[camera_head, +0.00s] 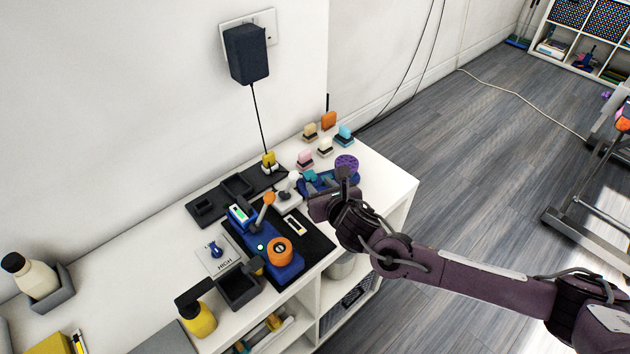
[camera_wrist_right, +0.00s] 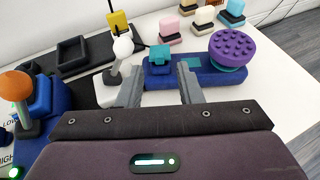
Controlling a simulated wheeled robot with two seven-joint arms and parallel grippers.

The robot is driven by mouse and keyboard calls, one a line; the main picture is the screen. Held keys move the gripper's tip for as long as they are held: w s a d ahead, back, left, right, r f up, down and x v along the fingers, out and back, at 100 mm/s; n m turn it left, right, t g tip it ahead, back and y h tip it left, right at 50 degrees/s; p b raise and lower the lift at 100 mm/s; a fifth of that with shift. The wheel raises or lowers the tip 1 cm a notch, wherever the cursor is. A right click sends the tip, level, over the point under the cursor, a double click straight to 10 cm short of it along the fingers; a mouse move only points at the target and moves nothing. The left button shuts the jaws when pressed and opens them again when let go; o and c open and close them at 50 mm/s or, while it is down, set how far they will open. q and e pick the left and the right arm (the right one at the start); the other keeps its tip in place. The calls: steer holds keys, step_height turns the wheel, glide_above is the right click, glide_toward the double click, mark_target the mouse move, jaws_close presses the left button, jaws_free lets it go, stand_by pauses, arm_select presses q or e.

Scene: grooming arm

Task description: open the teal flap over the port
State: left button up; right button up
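A blue device (camera_wrist_right: 215,77) lies on the white table, with a round purple bumpy head (camera_wrist_right: 232,48) at its right end. A teal block-like piece (camera_wrist_right: 160,55) stands up from its left part, and a flat teal patch shows beside it. I cannot tell for certain which is the flap, and no port is clearly visible. In the head view the teal piece (camera_head: 310,176) and purple head (camera_head: 346,162) show behind my gripper. My right gripper (camera_wrist_right: 160,74) is open and empty, its fingers on either side of the teal piece in the picture, apparently short of it. My left gripper is out of view.
A white ball-topped lever (camera_wrist_right: 122,48) stands close by my left-hand finger. A blue unit with orange knobs (camera_head: 280,250) and dark trays (camera_head: 238,286) are left of my arm. Small coloured blocks stand behind. The table's right corner is clear.

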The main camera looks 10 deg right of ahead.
mark_target(313, 177)
steer(key=shift+x, duration=2.25)
steer(key=c, duration=0.6)
steer(key=r+g+p, duration=0.1)
steer(key=p, duration=0.1)
steer(key=shift+p, duration=0.4)
steer(key=shift+c, duration=0.2)
steer(key=shift+w+f+g+p, duration=0.1)
steer(key=shift+g+p, duration=0.2)
steer(key=shift+f, duration=0.1)
